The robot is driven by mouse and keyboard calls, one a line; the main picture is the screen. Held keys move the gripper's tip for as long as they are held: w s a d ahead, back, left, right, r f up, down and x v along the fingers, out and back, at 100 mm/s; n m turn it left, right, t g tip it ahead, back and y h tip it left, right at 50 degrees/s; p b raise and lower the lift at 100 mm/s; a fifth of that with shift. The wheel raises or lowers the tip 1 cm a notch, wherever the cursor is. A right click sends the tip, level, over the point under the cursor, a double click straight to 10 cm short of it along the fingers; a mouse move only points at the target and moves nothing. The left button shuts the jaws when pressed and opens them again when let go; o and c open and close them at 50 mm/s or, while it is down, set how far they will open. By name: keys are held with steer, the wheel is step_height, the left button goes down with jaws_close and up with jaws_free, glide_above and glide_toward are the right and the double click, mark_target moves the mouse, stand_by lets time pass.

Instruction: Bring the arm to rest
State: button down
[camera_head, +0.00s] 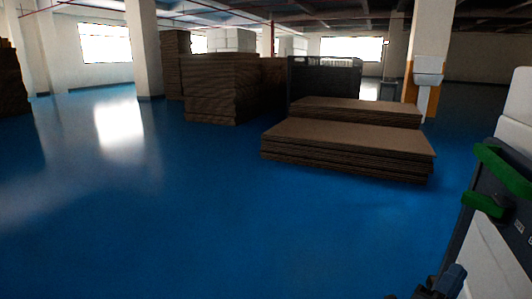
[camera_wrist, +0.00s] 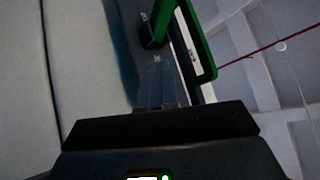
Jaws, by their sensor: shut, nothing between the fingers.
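My gripper shows at the bottom right of the head view (camera_head: 447,283), partly cut off by the frame edge. In the wrist view its fingers (camera_wrist: 157,82) point up the picture, close together, shut with nothing between them. Close beyond the fingertips is a green handle-like frame (camera_wrist: 201,38) on a dark part. I cannot tell whether the fingers touch it. In the head view a green handle (camera_head: 502,168) sits on a dark panel of a white unit (camera_head: 482,250) at the right edge. Most of my arm is out of view.
Flat brown stacks (camera_head: 345,140) lie on the blue floor (camera_head: 200,210) ahead. Taller brown stacks (camera_head: 222,88) and a black crate (camera_head: 325,80) stand behind. A pillar (camera_head: 143,48) rises at the left. The floor in front and left is clear.

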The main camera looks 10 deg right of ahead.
steer(key=s+a+f+n+t+y, duration=0.1)
steer(key=s+a+n+t+y, duration=0.1)
steer(key=s+a+n+y, duration=0.45)
steer(key=s+a+f+n+t+y, duration=0.1)
steer(key=s+a+n+t+y, duration=0.25)
steer(key=s+n+y, duration=0.65)
steer(key=s+a+f+n+t+y, duration=0.1)
steer(key=s+a+n+t+y, duration=0.15)
steer(key=s+a+n, duration=0.6)
steer(key=s+a+r+g+y, duration=0.2)
steer(key=s+r, duration=0.1)
steer(key=s, duration=0.4)
steer(key=s+a+r+g+y, duration=0.1)
steer(key=s+a+r+g, duration=0.15)
steer(key=s, duration=0.35)
step_height(320, 180, up, 19)
steer(key=p, duration=1.9)
steer(key=shift+s+d+m, duration=0.2)
steer(key=shift+d+m, duration=0.05)
steer(key=shift+m, duration=0.15)
steer(key=shift+a+g, duration=0.1)
steer(key=shift+g, duration=0.15)
